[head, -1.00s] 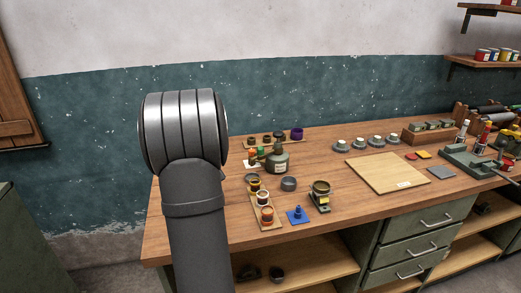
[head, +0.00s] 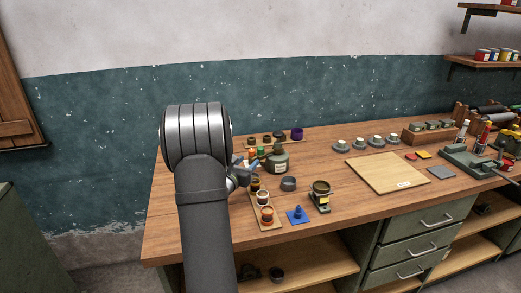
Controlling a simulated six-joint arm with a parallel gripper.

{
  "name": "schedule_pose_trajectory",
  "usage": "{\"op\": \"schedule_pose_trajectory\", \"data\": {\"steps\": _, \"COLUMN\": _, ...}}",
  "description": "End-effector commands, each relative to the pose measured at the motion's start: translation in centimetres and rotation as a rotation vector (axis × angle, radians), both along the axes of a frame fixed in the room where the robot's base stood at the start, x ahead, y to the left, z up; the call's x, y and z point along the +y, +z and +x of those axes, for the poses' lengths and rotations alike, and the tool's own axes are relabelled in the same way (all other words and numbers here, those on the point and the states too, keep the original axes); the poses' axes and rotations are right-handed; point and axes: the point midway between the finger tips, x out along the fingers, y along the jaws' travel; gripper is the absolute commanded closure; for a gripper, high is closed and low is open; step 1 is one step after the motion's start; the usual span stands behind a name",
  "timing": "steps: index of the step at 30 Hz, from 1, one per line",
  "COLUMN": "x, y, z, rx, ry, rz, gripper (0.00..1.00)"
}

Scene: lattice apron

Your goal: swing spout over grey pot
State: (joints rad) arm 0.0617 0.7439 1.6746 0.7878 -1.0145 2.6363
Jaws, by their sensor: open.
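A dark green-grey round vessel (head: 277,161) with a short neck stands on the bench, right of my arm. A spout on it is too small to make out clearly. A small grey pot (head: 289,184) stands just in front of the vessel, a little to its right. My gripper (head: 253,167) shows partly beyond my arm's wrist, with bluish finger parts pointing toward the vessel's left side. It is open, and I see nothing held in it. Whether it touches the vessel or its spout cannot be told.
An orange-topped item (head: 252,154) and a green-topped one (head: 261,151) are close to my gripper. A wooden rack of paint pots (head: 266,224), a blue stand (head: 297,215) and a brass-coloured cup on a stand (head: 320,194) are in front. A pale board (head: 388,173) lies right.

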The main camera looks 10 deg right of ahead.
Motion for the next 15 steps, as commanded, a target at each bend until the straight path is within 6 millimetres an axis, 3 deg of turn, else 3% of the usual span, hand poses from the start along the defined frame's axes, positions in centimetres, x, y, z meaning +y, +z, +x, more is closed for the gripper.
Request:
{"op": "schedule_pose_trajectory", "data": {"steps": 9, "x": -4.7, "y": 0.0, "z": 5.3, "rx": 0.0, "ry": -0.002, "rz": -0.001, "gripper": 0.53}}
{"op": "schedule_pose_trajectory", "data": {"steps": 15, "x": -6.6, "y": -0.1, "z": 7.7, "rx": 0.001, "ry": -0.001, "rz": 0.001, "gripper": 0.53}}
